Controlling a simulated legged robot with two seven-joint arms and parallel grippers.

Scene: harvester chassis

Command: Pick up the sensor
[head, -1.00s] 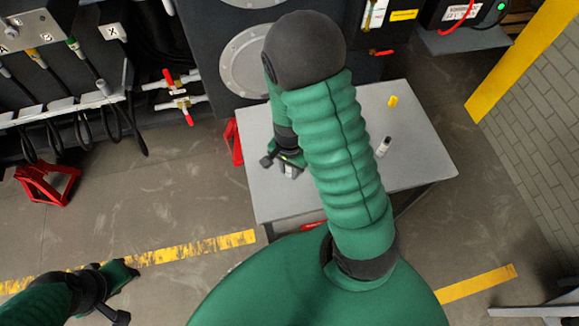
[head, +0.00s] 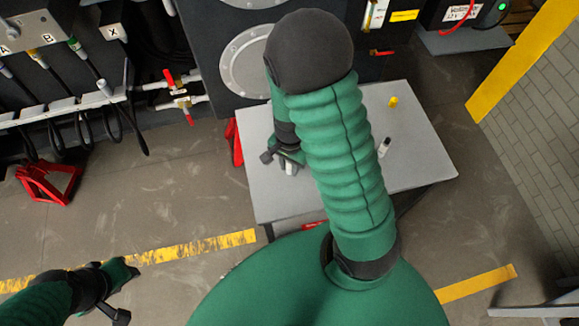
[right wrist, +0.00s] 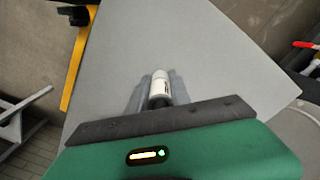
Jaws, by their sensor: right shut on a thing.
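A small white cylinder with a dark lower part, which looks like the sensor (right wrist: 161,85), is between the fingers of my right gripper (right wrist: 157,92) in the right wrist view. The gripper is shut on it. In the head view my right gripper (head: 290,164) is over the left part of the grey table, partly hidden by my arm, with the cylinder's pale end just showing. I cannot tell whether it is clear of the tabletop. My left gripper (head: 128,273) is low at the left, over the floor, away from the table; its finger opening is unclear.
The grey table (head: 415,150) also holds a small white and dark cylinder (head: 384,147) and a yellow piece (head: 393,102). The machine with hoses and red valves (head: 181,103) stands behind. A red stand (head: 48,183) is on the floor at left.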

